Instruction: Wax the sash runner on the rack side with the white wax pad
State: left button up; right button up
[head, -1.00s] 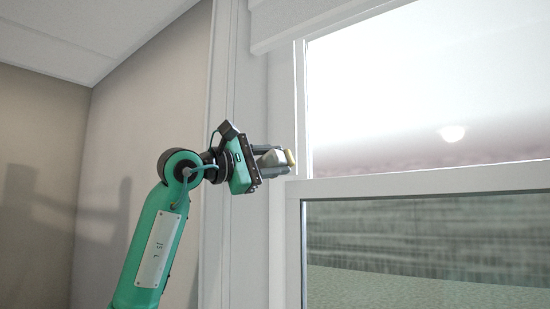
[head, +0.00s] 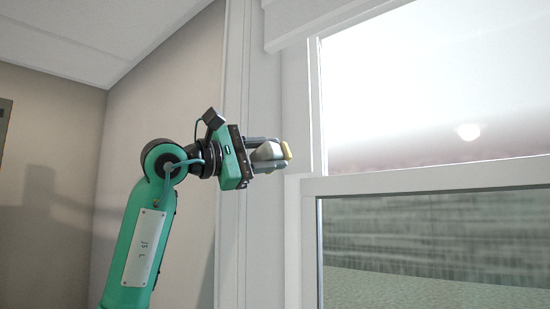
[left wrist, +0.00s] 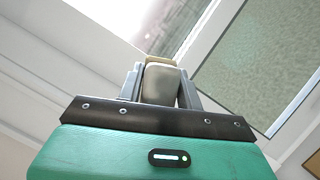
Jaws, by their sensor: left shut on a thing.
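My left gripper (head: 280,155) is shut on a pale grey block with a yellowish face, which seems to be the wax pad (head: 265,153). The pad's yellowish face points right, toward the window. In the left wrist view the pad (left wrist: 160,84) sits between the two fingers, with its beige end outward. The white window jamb (head: 297,110) rises to the right of the pad; its inner edge, where the sash runner seems to be, runs vertically beside the glass. I cannot tell the exact distance, but no contact shows. My right gripper is not in view.
The lower window sash (head: 420,180) has a white top rail just right of and below the gripper. A white blind or header (head: 330,18) hangs at the top. A beige wall (head: 160,110) stands behind my left arm.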

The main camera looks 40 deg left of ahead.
aim_at(263, 151)
pick_arm(q)
jog(key=shift+a, duration=0.1)
jog(key=shift+s, duration=0.2)
jog(key=shift+s+a, duration=0.1)
jog(key=shift+s, duration=1.3)
jog(key=shift+w, duration=0.15)
